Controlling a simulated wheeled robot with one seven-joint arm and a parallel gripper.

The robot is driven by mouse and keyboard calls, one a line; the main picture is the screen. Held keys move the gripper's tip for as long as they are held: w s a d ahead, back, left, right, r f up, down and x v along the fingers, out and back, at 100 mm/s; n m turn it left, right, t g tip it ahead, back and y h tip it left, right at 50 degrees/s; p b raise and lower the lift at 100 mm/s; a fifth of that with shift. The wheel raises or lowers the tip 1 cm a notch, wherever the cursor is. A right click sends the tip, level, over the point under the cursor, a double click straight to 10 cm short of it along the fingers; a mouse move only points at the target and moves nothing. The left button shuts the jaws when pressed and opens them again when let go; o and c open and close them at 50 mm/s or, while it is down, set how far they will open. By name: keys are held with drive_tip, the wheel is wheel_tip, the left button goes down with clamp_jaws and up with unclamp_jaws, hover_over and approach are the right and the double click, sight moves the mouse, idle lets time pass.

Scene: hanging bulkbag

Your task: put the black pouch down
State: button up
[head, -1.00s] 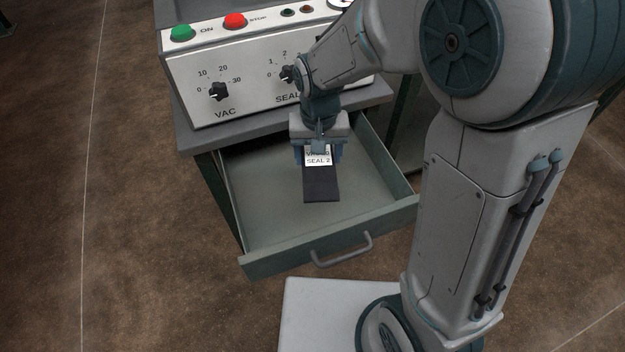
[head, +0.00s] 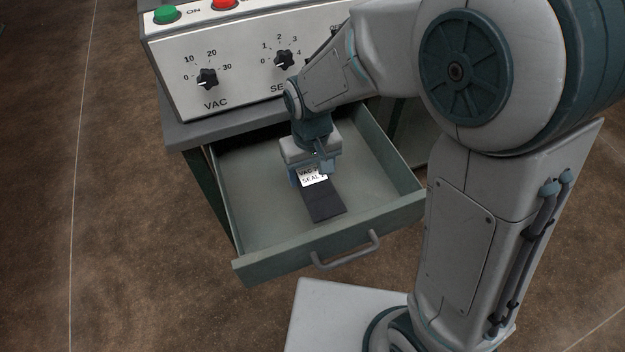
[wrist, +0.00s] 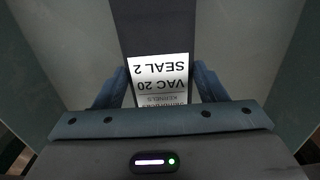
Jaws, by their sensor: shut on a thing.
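The black pouch (head: 325,204) is a flat dark strip with a white label reading VAC 20, SEAL 2. My gripper (head: 312,178) is shut on its labelled end, inside or just over the open drawer (head: 258,205). In the wrist view the pouch (wrist: 155,28) runs away from between the two fingers (wrist: 159,88), and its label appears upside down. Whether the pouch touches the drawer floor I cannot tell.
The drawer's front wall with a grey handle (head: 346,250) faces me. Above the drawer is a machine panel (head: 240,75) with VAC and SEAL knobs and green and red buttons. The drawer floor around the pouch looks bare.

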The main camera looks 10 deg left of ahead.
sight(311, 173)
drive_tip(key=shift+f+b, duration=0.55)
drive_tip(key=shift+f, duration=1.15)
drive_tip(key=shift+f, duration=0.15)
drive_tip(key=o, duration=1)
drive_tip(key=shift+o, duration=0.2)
